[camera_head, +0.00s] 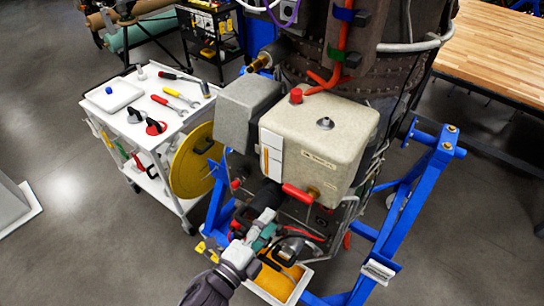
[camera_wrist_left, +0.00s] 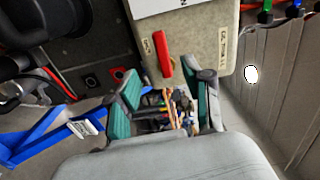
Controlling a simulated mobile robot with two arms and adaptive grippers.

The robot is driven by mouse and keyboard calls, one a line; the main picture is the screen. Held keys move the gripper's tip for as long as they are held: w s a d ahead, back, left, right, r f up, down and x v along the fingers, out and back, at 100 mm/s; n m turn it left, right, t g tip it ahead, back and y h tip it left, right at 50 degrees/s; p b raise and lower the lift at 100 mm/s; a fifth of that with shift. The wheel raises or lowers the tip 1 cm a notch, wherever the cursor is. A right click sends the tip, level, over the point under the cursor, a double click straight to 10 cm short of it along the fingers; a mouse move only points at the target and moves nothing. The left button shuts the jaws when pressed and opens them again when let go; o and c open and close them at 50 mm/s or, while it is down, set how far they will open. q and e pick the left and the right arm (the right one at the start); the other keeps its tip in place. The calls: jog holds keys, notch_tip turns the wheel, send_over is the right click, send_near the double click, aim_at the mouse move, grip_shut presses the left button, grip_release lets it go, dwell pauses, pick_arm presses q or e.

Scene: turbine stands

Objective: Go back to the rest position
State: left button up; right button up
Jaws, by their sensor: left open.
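My left gripper (camera_head: 266,228) is at the lower middle of the head view, in front of the turbine's lower side and below the beige box (camera_head: 318,130). Its teal-padded fingers are apart in the left wrist view (camera_wrist_left: 165,100), with no object clearly held between them. The red handle (camera_head: 300,194) on the box's lower edge is just above the gripper; in the left wrist view the handle (camera_wrist_left: 163,52) is beyond the fingers. Whether the fingers touch anything cannot be told. My right gripper is not in view.
A blue stand (camera_head: 410,195) surrounds the turbine. A white tool cart (camera_head: 100,99) is at the left, with a yellow disc (camera_head: 190,165) beside it. A wooden table (camera_head: 500,45) is at the upper right. Grey floor (camera_head: 90,240) is clear at lower left.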

pick_arm(q)
jog(key=s+a+f+n+g+y+b, duration=0.2)
jog(key=a+f+n, duration=0.15)
jog(key=f, duration=0.85)
jog(key=s+a+f+n+g+y+b, duration=0.2)
jog(key=a+f+n, duration=0.15)
jog(key=f, duration=0.85)
jog(key=s+a+f+n+g+y+b, duration=0.2)
jog(key=a+f+n, duration=0.15)
jog(key=f, duration=0.85)
jog(key=s+a+f+n+g+y+b, duration=0.1)
jog(key=s+a+f+n+g, duration=0.1)
jog(key=s+f, duration=0.5)
jog(key=s+a+f+n+g+y+b, duration=0.1)
jog(key=s+a+f+n+g+b, duration=0.1)
jog(key=s+f, duration=0.6)
jog(key=s+a+f+n+g+y+b, duration=0.1)
jog(key=s+a+f+n+g, duration=0.3)
jog(key=s+f, duration=0.4)
jog(key=s+a+n+b, duration=0.1)
jog(key=s+n, duration=0.1)
jog(key=s, duration=0.2)
jog(key=shift+s+a+f+n, duration=0.25)
jog(key=shift+s+a+n, duration=0.05)
jog(key=shift+s+n, duration=0.1)
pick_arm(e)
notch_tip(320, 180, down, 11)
